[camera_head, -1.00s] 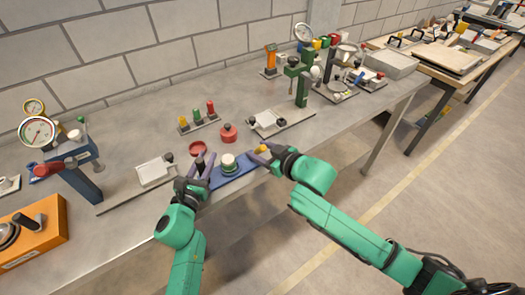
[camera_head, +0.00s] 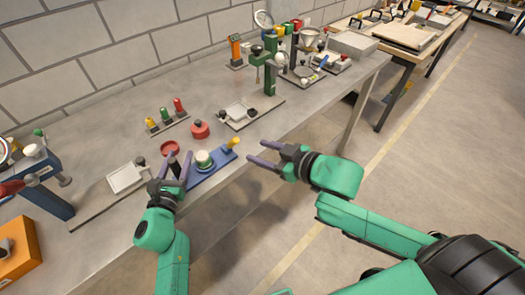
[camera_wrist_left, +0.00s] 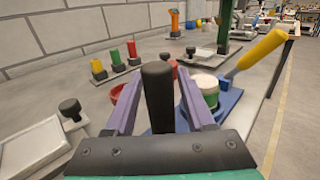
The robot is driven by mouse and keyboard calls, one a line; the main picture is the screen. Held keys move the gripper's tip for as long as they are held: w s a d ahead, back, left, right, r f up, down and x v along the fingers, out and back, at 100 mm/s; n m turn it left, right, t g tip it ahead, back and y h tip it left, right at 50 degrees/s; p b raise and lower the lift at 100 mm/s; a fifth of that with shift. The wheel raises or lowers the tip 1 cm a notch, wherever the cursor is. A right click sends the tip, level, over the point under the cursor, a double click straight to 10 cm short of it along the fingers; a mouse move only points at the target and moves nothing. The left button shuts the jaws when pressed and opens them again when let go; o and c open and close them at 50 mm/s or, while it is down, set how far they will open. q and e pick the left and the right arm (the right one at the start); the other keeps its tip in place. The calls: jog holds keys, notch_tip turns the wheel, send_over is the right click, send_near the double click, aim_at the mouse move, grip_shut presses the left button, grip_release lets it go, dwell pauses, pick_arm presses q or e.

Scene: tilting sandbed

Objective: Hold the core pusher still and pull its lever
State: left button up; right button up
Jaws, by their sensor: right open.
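The core pusher (camera_head: 213,173) has a blue base on the bench, with a white and green round piece and a yellow lever (camera_head: 233,143) on its right end, slanting up. A black upright grip (camera_wrist_left: 158,95) stands at its left end. My left gripper (camera_head: 174,166) has its two purple fingers on either side of the black grip; whether they press on it I cannot tell. The left wrist view also shows the lever (camera_wrist_left: 262,50) and the white-green piece (camera_wrist_left: 207,90). My right gripper (camera_head: 256,150) is open and empty, right of the lever and apart from it.
A red dish (camera_head: 170,148) and a red knobbed piece (camera_head: 200,130) lie behind the pusher. A plate device (camera_head: 125,178) stands to the left, and a green-posted stand (camera_head: 269,70) behind to the right. The floor is free beyond the bench's front edge.

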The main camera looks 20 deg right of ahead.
pick_arm(q)
jog(key=shift+s, duration=0.1)
jog(key=v, duration=1.2)
jog(key=shift+r, duration=0.1)
